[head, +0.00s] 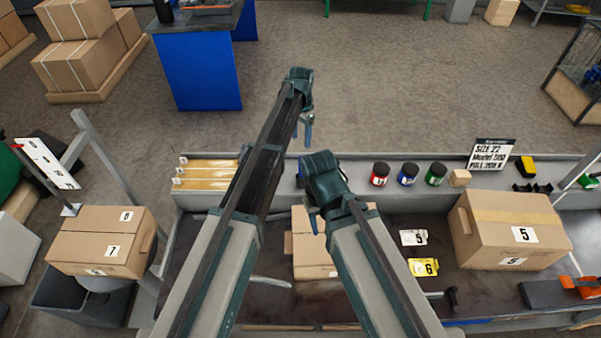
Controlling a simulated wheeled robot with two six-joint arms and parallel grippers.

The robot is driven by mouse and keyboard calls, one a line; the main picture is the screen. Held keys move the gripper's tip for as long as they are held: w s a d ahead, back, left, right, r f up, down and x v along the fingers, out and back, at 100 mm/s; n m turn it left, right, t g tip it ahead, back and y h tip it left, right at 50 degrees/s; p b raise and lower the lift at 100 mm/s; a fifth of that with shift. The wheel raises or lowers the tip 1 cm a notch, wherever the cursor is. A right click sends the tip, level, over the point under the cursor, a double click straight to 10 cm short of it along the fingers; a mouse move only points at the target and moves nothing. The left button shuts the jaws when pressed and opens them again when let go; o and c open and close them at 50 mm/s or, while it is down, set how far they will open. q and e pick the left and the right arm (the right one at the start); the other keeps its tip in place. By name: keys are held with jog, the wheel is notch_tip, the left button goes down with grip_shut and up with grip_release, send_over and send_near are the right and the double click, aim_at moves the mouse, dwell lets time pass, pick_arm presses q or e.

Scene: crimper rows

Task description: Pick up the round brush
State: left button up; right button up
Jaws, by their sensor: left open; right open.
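I cannot make out a round brush for certain. A small dark item with a pale rod (451,298) lies on the bench at the lower right, and I cannot tell whether it is the brush. My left gripper (307,131) is open and empty, reaching past the bench's back edge, above the floor in this view. My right gripper (313,222) is open and empty, lower in the picture, above the bench near a cardboard box. My arms hide much of the middle of the bench.
On the bench stand a partly hidden box (305,243), a large box marked 5 (487,232), and red (380,174), blue (408,174) and green (436,174) jars. White (413,237) and yellow (423,267) cards lie between the boxes. A box (100,243) stands at left.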

pick_arm(q)
notch_tip(320, 180, down, 8)
jog(key=b, duration=0.8)
jog(key=shift+f, duration=0.2)
jog(key=b, duration=0.5)
send_over(301, 176)
jog(key=f, duration=0.3)
jog(key=w+f, duration=0.1)
jog(key=f, duration=0.1)
jog(key=shift+f, duration=0.15)
grip_shut()
